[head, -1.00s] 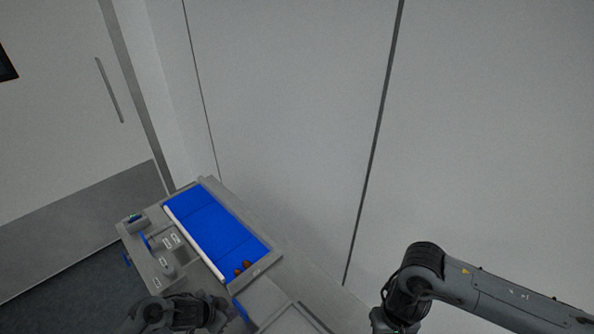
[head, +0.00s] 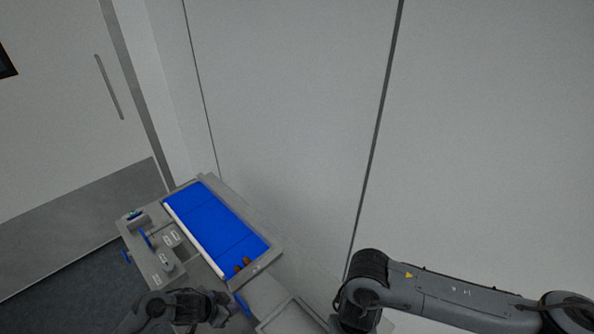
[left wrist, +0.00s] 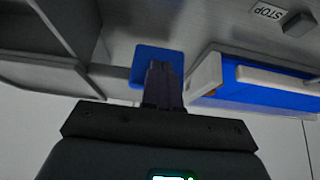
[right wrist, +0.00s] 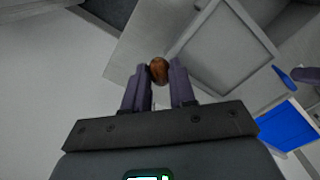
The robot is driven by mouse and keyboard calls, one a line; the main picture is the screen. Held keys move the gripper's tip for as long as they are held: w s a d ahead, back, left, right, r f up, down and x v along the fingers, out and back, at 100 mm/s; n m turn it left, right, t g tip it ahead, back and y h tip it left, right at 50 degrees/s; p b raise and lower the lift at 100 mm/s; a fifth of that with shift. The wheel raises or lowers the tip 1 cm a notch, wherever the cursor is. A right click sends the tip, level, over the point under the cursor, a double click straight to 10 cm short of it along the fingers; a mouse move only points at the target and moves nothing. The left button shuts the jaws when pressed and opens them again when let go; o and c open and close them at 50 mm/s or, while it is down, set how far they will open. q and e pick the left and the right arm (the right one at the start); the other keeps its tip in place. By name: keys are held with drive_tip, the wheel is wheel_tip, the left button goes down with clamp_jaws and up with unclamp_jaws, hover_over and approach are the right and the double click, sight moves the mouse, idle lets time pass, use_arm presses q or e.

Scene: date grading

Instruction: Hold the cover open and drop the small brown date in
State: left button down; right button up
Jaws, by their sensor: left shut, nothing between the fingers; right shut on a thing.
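The small brown date (right wrist: 159,70) is pinched between the fingertips of my right gripper (right wrist: 159,82) in the right wrist view. My left gripper (left wrist: 163,78) is shut and empty. Its fingertips overlap a blue flap (left wrist: 158,53) in the left wrist view, and I cannot tell whether they touch. The flap, perhaps the cover, also shows in the head view (head: 242,305) beside my left gripper (head: 229,303) and in the right wrist view (right wrist: 285,77).
A grey open-topped bin (right wrist: 188,62) lies below and beyond the held date. A blue belt (head: 212,222) carries brown dates (head: 242,264) at its near end. A grey panel with labelled compartments (head: 168,258) stands left of it. A wall closes off the back.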

drive_tip(key=s+a+f, duration=0.1)
drive_tip(key=s+a, duration=0.1)
drive_tip(key=a, duration=0.8)
drive_tip(key=s+a+f, duration=0.1)
drive_tip(key=s+a, duration=0.1)
drive_tip(key=a, duration=0.8)
wheel_tip(320, 180, down, 7)
drive_tip(key=shift+a, duration=0.45)
drive_tip(key=shift+w+r, duration=0.1)
drive_tip(key=o, duration=1.3)
drive_tip(key=shift+r, duration=0.15)
drive_tip(key=shift+r, duration=3.9)
